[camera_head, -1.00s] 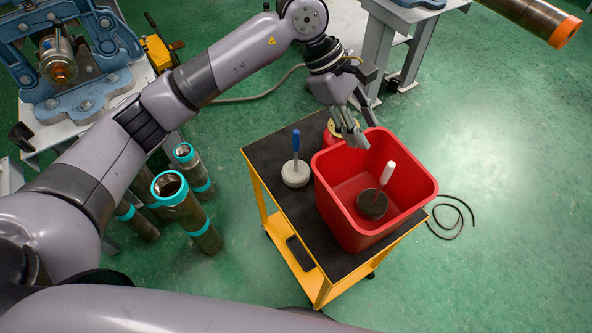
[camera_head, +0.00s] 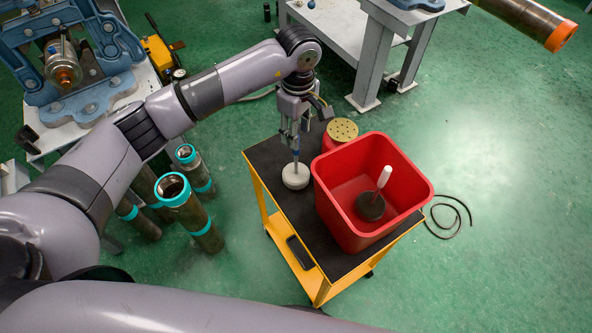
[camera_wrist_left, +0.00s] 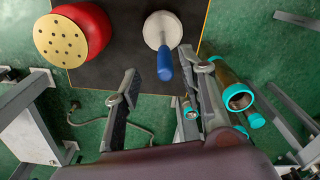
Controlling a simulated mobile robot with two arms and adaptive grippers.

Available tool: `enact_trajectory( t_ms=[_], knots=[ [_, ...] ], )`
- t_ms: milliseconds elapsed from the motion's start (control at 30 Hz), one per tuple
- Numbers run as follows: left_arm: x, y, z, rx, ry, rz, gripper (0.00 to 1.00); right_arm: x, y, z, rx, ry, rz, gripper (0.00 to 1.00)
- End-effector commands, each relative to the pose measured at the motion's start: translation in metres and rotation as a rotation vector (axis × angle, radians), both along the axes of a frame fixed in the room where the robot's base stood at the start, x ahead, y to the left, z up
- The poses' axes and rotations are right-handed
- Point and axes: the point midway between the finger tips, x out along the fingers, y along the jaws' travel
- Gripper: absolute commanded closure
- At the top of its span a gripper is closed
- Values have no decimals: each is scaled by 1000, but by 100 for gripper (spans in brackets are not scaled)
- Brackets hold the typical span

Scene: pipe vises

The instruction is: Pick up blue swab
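The blue swab has a round white head (camera_head: 295,176) standing on the black cart top, with its handle upright. Its blue handle (camera_wrist_left: 165,65) shows in the left wrist view, between the fingertips of my left gripper (camera_wrist_left: 160,70). In the head view, my left gripper (camera_head: 293,146) points down over the swab, and its fingers partly hide the handle. The fingers are apart, with gaps beside the handle in the wrist view; I see no grip on it. My right gripper is not in view.
A red bin (camera_head: 335,205) on the cart (camera_head: 290,214) holds a white-handled swab (camera_head: 371,206) with a dark head. A red can with a perforated tan top (camera_head: 342,130) stands behind the bin. Pipes with teal ends (camera_head: 190,212) stand left of the cart.

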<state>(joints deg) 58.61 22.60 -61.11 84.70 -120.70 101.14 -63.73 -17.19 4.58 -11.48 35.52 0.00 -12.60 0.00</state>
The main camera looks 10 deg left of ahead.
Motion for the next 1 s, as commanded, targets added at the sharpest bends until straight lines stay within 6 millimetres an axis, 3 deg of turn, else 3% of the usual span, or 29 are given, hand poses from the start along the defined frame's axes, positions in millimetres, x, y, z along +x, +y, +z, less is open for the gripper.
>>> enact_trajectory(
  t_ms=[267, 433, 600, 867, 1000],
  knots=[
    [-2, 0, -20, -1, 3, 0, 62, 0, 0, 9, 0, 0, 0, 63],
    [-8, 3, -43, -1, 6, 1, 62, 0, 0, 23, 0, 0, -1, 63],
    [-6, 2, -63, -2, 0, 0, 62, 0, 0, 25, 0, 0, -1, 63],
    [-5, 2, -66, -2, -1, 0, 62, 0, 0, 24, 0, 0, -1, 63],
    [-5, 2, -66, -2, -1, 0, 72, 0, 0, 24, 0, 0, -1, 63]
  ],
)
